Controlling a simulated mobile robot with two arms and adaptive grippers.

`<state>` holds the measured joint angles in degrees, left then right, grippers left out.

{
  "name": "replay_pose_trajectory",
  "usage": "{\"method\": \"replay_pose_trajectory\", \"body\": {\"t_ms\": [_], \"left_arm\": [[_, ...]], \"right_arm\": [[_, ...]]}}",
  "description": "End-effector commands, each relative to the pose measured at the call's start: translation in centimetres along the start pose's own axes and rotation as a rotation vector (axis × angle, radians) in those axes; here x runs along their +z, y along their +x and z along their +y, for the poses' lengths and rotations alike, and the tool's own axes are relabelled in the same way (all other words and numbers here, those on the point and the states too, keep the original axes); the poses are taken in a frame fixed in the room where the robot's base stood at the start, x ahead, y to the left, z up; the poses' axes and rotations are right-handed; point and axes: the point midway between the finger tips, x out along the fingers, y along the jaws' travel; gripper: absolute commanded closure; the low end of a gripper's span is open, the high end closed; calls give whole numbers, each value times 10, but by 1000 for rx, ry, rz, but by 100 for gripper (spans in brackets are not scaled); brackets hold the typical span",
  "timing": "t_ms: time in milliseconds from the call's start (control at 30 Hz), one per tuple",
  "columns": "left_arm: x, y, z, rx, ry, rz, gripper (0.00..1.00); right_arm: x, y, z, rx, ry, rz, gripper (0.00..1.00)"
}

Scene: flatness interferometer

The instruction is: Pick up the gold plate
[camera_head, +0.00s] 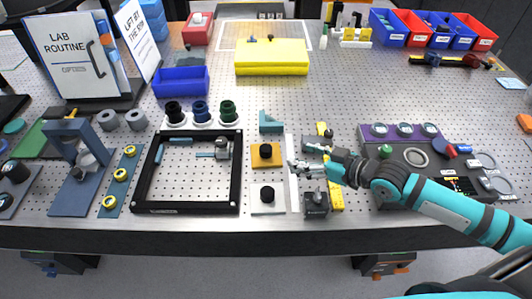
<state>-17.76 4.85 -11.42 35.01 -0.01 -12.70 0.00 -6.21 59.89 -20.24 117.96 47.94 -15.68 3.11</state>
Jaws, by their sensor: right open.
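The gold plate (257,163) is a small square orange-gold plate with a black knob on top. It lies flat on the perforated metal table, right of the black square frame. My right gripper (303,159) comes in from the right and is open. It is a little to the right of the gold plate, with its fingers pointing left over a white strip, apart from the plate. My left gripper is not in view.
A pale plate (264,208) with a black knob lies just in front. A white strip (292,192) and a dark grey block (316,205) are to the right. The black frame (239,185) borders the left. A teal L-shaped piece (270,126) lies behind. Open table lies farther back.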

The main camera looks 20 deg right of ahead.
Motion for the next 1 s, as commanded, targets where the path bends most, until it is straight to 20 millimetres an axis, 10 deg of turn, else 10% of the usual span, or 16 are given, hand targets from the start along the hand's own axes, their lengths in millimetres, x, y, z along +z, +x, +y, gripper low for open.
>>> {"method": "replay_pose_trajectory", "body": {"t_ms": [300, 1000], "left_arm": [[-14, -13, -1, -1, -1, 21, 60], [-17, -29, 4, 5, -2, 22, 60]], "right_arm": [[-2, 61, 1, 2, 2, 2, 37], [4, 124, -2, 1, -1, 0, 37]]}}
